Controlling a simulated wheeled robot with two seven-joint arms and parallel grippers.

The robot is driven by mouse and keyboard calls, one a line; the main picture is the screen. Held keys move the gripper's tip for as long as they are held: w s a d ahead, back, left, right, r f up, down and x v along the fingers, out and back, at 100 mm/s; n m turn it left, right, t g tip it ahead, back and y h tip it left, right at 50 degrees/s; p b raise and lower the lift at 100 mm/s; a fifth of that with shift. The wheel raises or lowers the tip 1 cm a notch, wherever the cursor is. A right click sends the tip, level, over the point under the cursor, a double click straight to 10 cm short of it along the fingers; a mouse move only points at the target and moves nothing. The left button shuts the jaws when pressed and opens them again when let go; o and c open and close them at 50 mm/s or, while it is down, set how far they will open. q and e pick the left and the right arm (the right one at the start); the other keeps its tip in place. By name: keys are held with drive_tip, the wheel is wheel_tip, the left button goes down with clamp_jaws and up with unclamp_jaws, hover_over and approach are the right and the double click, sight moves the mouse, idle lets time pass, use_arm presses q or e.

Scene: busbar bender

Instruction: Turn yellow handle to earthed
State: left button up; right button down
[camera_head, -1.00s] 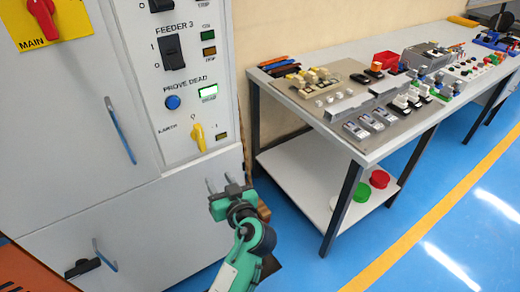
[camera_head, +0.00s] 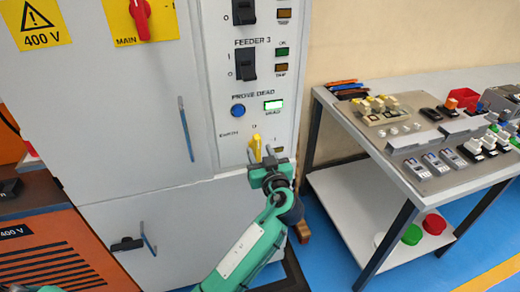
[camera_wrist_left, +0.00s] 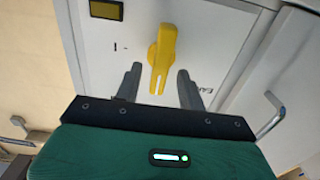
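The yellow handle (camera_head: 256,146) is on the lower part of the panel, below the "PROVE DEAD" row and right of the "EARTH" label. It stands roughly upright, near the 0 mark. In the left wrist view the handle (camera_wrist_left: 163,48) points toward the gap between my fingers. My left gripper (camera_head: 261,154) is open in front of the handle, its fingertips one on each side of the handle's near end in the left wrist view (camera_wrist_left: 160,85). I see space on both sides; contact cannot be told. My right gripper is not in view.
A red main switch (camera_head: 140,18) is at upper left. Cabinet door handles (camera_head: 186,128) stick out at left. A bench (camera_head: 372,150) with parts stands at right.

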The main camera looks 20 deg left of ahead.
use_arm(q)
drive_tip(key=shift+w+a, duration=0.3)
drive_tip(key=shift+w, duration=0.15)
clamp_jaws()
